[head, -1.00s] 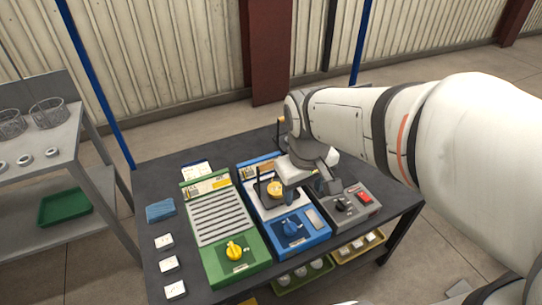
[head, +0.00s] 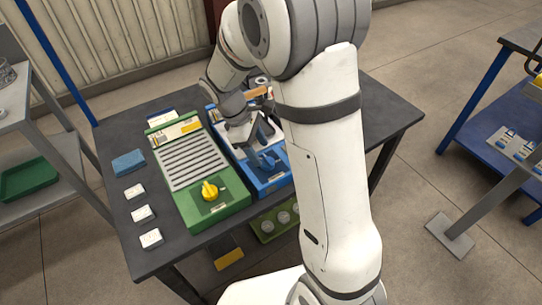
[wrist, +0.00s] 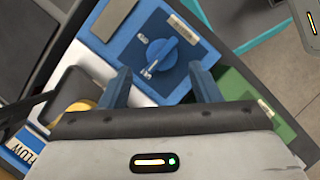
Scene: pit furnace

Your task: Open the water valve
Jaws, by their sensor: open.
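A blue rotary knob (head: 269,160) sits on the front part of a blue unit (head: 270,186) on the dark table. In the wrist view the blue knob (wrist: 161,54) is clear on its square blue plate, with small white marks beside it. My gripper (head: 258,132) is above the blue unit, close to the knob. In the wrist view the two blue fingers (wrist: 160,86) are apart with nothing between them. The knob lies beyond their tips, roughly centred, and I see no contact. My arm hides the right side of the unit in the head view.
A green unit (head: 230,192) with a yellow knob (head: 209,189) stands left of the blue one. A blue sponge-like block (head: 128,162) and white tiles (head: 142,215) lie at the table's left. The table's right end (head: 395,115) is bare. A blue-framed bench (head: 480,150) stands farther right.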

